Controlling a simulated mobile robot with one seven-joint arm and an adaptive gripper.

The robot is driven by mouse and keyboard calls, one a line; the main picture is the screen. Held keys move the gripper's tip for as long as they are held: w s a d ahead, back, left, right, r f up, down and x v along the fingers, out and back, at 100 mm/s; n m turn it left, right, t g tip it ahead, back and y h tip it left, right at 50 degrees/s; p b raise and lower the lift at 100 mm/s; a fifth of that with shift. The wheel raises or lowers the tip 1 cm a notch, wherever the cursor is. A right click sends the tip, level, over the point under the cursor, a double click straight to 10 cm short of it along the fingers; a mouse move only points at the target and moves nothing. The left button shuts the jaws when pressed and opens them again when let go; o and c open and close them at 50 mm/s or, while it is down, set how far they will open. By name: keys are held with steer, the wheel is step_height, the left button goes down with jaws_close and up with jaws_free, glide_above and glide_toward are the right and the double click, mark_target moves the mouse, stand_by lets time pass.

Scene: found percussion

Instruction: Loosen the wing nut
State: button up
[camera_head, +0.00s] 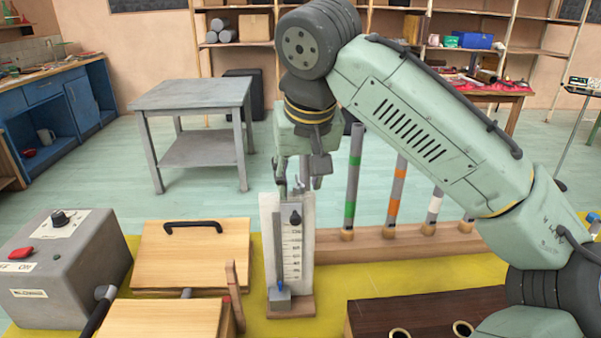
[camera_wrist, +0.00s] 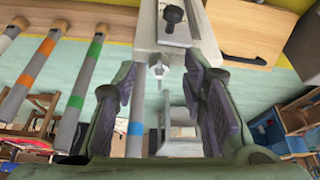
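A white upright board with a printed scale (camera_head: 292,262) stands on a small wooden base, with a black knob (camera_head: 295,217) on its upper face. In the wrist view the board (camera_wrist: 150,28) and its knob (camera_wrist: 172,15) are at the top. A small pale metal piece, which looks like the wing nut (camera_wrist: 158,70), shows at the board's top end, between my fingers. My gripper (camera_head: 301,184) points down at the board's top in the head view. Its two fingers stand apart in the wrist view (camera_wrist: 160,82), with a gap on each side of the metal piece.
Tubes with coloured bands (camera_head: 354,185) stand in a wooden rail right of the board. A wooden box with a black handle (camera_head: 190,255) and a grey control box (camera_head: 65,265) are left. A dark box with round holes (camera_head: 430,318) is in front right. A grey table (camera_head: 193,95) stands behind.

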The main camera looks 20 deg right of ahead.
jaws_close()
stand_by(0.3)
steer(key=shift+r+n+y+p, duration=0.2)
steer(key=shift+n+y+p, duration=0.2)
steer(key=shift+n+p, duration=0.55)
steer(key=shift+d+f+n+y+p, duration=0.2)
steer(key=shift+n+y+p, duration=0.2)
steer(key=shift+n, duration=0.75)
steer(key=n+p, duration=0.1)
steer(key=n+y+p, duration=0.1)
steer(key=shift+w+r+n+g, duration=0.1)
steer(key=shift+r+n+g, duration=0.15)
steer(key=shift+n+g, duration=0.05)
steer(key=shift+d+f+n+p, duration=0.1)
steer(key=shift+f+n+p, duration=0.2)
steer(key=shift+n, duration=0.4)
